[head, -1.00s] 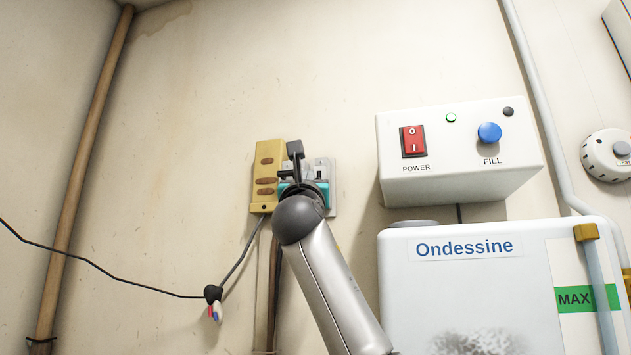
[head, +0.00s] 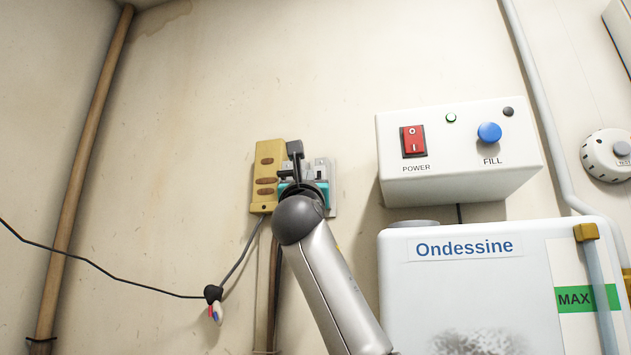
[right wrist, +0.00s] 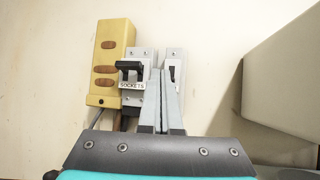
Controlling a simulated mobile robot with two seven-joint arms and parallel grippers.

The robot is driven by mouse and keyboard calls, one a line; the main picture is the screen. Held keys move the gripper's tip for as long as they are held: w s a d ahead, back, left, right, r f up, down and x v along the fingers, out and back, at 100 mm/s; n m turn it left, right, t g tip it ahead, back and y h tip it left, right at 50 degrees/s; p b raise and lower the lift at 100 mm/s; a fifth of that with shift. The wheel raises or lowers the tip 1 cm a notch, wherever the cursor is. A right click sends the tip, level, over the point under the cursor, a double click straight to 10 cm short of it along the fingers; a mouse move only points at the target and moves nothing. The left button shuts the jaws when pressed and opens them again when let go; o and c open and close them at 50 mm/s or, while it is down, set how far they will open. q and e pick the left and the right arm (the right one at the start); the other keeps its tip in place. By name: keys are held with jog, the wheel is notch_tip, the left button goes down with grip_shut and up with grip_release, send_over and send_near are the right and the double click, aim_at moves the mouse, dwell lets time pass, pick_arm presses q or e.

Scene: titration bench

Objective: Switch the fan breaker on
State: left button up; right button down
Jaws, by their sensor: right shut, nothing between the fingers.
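A grey breaker plate on the wall shows in the right wrist view. Its left breaker, labelled SOCKETS (right wrist: 131,86), has a wide black lever. The breaker to its right (right wrist: 172,72) has a small dark toggle; its label is hidden behind my fingers, so I cannot read whether it is the fan breaker. My right gripper (right wrist: 159,73) is shut and empty, its fingertips in front of the plate between the two levers. I cannot tell whether they touch the toggle. In the head view my right gripper (head: 296,164) covers most of the plate (head: 332,185). My left gripper is out of view.
A yellow strip (head: 268,165) is mounted left of the breakers, with a cable below. A white control box (head: 450,170) with a red power switch and blue FILL button juts out at right, above the Ondessine tank (head: 400,290). The wall above is clear.

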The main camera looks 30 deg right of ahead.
jog(key=shift+w+d, duration=0.1)
jog(key=shift+d, duration=0.05)
jog(key=shift+w+d, duration=0.2)
jog(key=shift+d, duration=0.05)
jog(key=shift+w+d, duration=0.1)
dwell(0.8)
jog(key=shift+w+d, duration=0.2)
jog(key=shift+d, duration=0.3)
dwell(0.9)
jog(key=s+a+b, duration=0.3)
jog(key=s+a, duration=0.1)
jog(key=a, duration=0.1)
dwell(0.7)
dwell(0.3)
